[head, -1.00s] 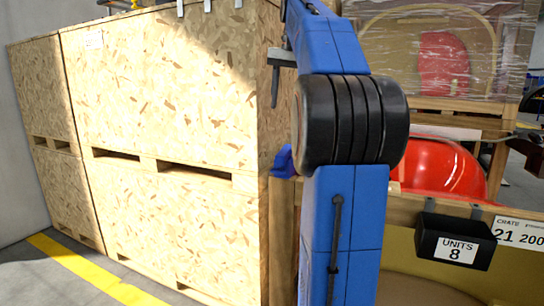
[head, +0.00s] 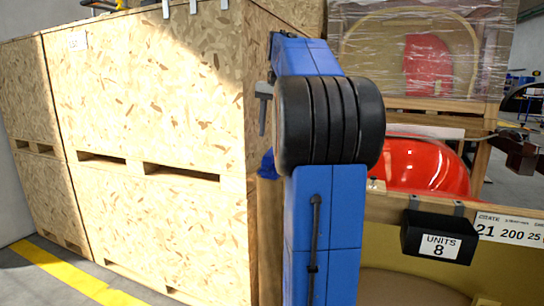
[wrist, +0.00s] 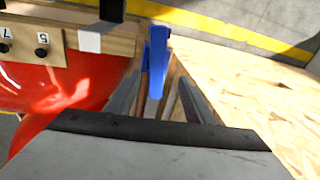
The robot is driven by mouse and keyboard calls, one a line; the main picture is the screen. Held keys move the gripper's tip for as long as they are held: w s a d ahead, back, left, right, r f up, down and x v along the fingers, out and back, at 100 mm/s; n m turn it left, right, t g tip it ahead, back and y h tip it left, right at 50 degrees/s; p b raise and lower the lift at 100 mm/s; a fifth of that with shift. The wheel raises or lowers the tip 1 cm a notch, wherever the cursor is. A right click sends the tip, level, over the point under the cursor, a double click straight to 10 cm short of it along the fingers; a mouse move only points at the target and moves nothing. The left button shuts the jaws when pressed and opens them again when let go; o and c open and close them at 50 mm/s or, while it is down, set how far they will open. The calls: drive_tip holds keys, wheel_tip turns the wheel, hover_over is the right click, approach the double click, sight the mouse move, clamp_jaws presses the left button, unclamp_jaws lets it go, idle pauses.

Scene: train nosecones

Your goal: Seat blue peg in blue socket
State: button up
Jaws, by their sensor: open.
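In the wrist view my gripper (wrist: 160,98) is open, with one grey finger on each side of a narrow gap. An upright blue piece (wrist: 157,52) stands beyond and between the fingers, beside the end of a wooden rail. I cannot tell whether it is the blue peg or a fitting, or whether the fingers touch it. A small blue thing (head: 268,163) also shows in the head view, at the top of a wooden post left of my arm. I cannot make out a blue socket.
Tall chipboard crates (head: 150,110) fill the left. A red nosecone (head: 425,166) sits in a wooden crate at right, with a black units box (head: 438,237) on its rail. A yellow floor line (head: 65,272) runs front left.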

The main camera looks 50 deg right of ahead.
sight(272, 155)
wheel_tip(272, 155, down, 5)
drive_tip(key=shift+w+d+f, duration=0.1)
drive_tip(key=shift+w+f, duration=0.05)
drive_tip(key=shift+f, duration=0.55)
clamp_jaws()
